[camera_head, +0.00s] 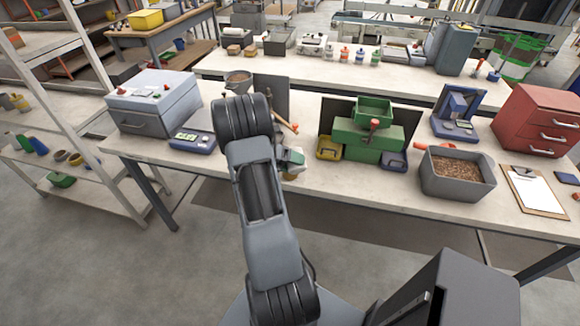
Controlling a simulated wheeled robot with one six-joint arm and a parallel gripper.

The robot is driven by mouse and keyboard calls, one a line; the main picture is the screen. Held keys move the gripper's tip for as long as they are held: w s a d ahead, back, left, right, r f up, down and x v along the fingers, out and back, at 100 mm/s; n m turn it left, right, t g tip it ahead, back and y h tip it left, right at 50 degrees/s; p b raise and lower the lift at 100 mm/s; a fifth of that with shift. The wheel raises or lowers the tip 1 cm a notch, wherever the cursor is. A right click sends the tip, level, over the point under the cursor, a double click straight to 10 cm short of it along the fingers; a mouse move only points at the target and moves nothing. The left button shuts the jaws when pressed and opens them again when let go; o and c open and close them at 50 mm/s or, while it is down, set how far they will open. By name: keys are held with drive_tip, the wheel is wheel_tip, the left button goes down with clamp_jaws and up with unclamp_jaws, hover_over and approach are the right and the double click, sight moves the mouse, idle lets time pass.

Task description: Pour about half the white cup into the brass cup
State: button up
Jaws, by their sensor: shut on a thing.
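My arm reaches over the front bench and hides much of the spot where it works. My gripper (287,154) shows only in part, just right of the arm's far end, and it is shut on the white cup (296,157). The cup looks small and pale here, and its tilt and contents cannot be made out. A small tan-yellow thing (290,176) shows just below it, perhaps the brass cup. It is partly hidden, and I cannot tell whether the two touch.
A blue scale (193,141) and grey box (153,104) stand left. A green machine (368,135) with yellow tray (329,148) stands right. Beyond are a grey bin of pellets (455,188), clipboard (536,190) and red drawers (541,121). An orange-handled tool (286,122) lies behind.

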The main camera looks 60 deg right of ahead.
drive_tip(key=shift+f+m+t+h+b, duration=0.4)
drive_tip(key=shift+f+m+t+b, duration=0.2)
drive_tip(key=shift+m+t, duration=0.15)
drive_tip(key=shift+r+m+t, duration=0.25)
drive_tip(key=shift+r+m, duration=0.2)
drive_tip(key=shift+m, duration=0.1)
drive_tip(key=shift+s+a+f+m+t+h+b, duration=0.15)
drive_tip(key=shift+f+m+t+h+b, duration=0.2)
drive_tip(key=shift+f+b, duration=0.4)
drive_tip(key=shift+s+f+m+b, duration=0.1)
drive_tip(key=shift+f+m+b, duration=0.15)
drive_tip(key=shift+b, duration=0.55)
wheel_tip(320, 180, down, 5)
drive_tip(key=s+a+m+t+h+b, duration=0.2)
drive_tip(key=s+m+h+b, duration=0.1)
drive_tip(key=b, duration=0.9)
drive_tip(key=shift+a+m+t+b, duration=0.3)
drive_tip(key=shift+a+m+t, duration=0.05)
drive_tip(key=shift+m, duration=0.25)
drive_tip(key=shift+r, duration=0.15)
